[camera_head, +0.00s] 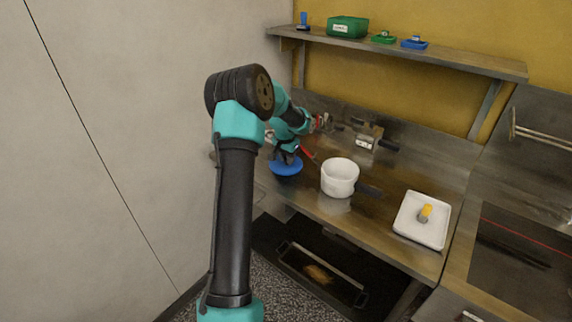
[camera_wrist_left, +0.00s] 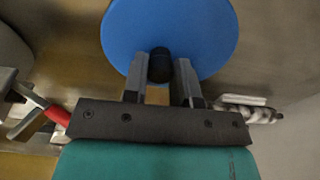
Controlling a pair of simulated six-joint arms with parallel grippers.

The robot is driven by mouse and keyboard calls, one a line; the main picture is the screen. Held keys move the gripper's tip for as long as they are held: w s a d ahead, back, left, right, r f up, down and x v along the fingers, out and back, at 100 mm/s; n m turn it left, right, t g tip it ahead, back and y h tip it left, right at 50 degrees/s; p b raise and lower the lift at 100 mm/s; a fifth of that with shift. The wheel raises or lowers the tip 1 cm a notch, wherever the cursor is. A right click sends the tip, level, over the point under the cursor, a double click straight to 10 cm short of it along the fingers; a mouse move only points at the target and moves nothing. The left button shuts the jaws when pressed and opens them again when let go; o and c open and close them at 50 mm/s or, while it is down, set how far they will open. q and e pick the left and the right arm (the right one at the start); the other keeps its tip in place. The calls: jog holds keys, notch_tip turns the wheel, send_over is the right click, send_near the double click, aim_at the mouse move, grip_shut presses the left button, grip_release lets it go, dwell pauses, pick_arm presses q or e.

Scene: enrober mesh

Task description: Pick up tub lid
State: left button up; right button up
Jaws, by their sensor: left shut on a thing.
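The tub lid is a round blue disc (camera_head: 285,168) with a black knob (camera_wrist_left: 160,65) at its middle. It shows at the left end of the steel counter in the head view and fills the top middle of the left wrist view (camera_wrist_left: 170,22). My left gripper (camera_head: 285,154) is over the lid, its two fingers (camera_wrist_left: 160,72) shut on the black knob. I cannot tell whether the lid touches the counter. A white tub (camera_head: 339,178), with no lid on it, stands just right of the lid. My right gripper is in neither view.
A white tray (camera_head: 408,225) with a yellow-topped item (camera_head: 425,213) is at the counter's right end. A red-handled tool (camera_head: 307,152) and a metal fitting (camera_head: 368,135) lie behind the tub. A shelf (camera_head: 455,60) above holds a green box (camera_head: 347,27).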

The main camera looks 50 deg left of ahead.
pick_arm(q)
jog(key=shift+r, duration=1.8)
jog(key=s+d, duration=0.4)
jog(key=s, duration=1.3)
jog(key=shift+s, duration=0.3)
jog(key=shift+w+d, duration=0.1)
jog(key=shift+w, duration=0.05)
